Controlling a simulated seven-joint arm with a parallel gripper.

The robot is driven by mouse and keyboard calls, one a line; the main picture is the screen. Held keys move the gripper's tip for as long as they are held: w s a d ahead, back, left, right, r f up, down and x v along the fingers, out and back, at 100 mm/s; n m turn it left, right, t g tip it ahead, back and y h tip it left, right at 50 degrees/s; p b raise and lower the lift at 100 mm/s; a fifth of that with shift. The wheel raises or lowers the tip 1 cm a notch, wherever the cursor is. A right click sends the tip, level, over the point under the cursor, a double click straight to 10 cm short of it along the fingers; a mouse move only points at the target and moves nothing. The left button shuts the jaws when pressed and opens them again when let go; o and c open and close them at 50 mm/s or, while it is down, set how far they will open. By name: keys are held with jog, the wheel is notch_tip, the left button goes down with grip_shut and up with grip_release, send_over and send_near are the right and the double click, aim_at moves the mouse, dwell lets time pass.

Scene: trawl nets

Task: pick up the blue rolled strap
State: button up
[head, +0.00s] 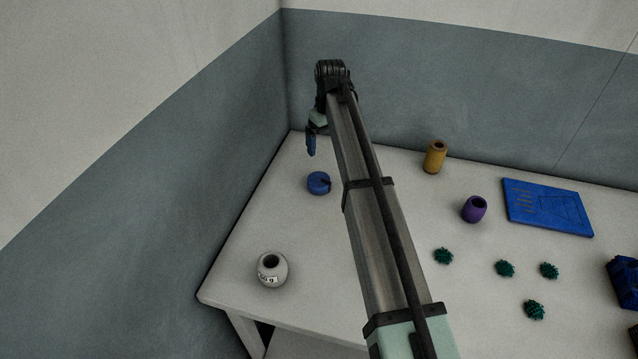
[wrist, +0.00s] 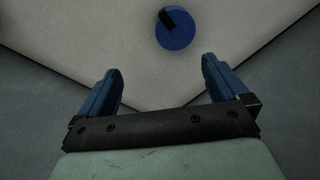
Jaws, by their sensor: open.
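The blue rolled strap (head: 318,183) is a short round coil with a dark tab, lying on the white table toward its back left. It also shows in the wrist view (wrist: 176,34), at the top, just right of the middle. My gripper (head: 311,152) hangs above and behind the strap in the head view. In the wrist view my gripper (wrist: 162,80) has its two blue fingers spread wide apart, with nothing between them. The strap lies beyond the fingertips and apart from them.
The white table (head: 330,250) also bears a white labelled jar (head: 272,268), a yellow-brown cylinder (head: 434,157), a purple pot (head: 474,209), several green spiky pieces (head: 505,268), a blue board (head: 547,206) and a blue crate (head: 624,280). Walls stand close behind and left. Table around the strap is clear.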

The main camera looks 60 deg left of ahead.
jog(key=s, duration=0.3)
send_over(319, 179)
jog(key=f, duration=0.8)
jog(key=shift+s+a+f, duration=0.1)
jog(key=shift+a+f, duration=0.1)
jog(key=shift+a, duration=0.15)
jog(key=shift+d+f, duration=0.2)
jog(key=shift+f, duration=1.1)
jog(key=shift+d+f, duration=0.15)
jog(key=shift+f, duration=1.15)
jog(key=shift+c, duration=0.5)
jog(key=c, duration=0.9)
jog(key=shift+c, duration=0.2)
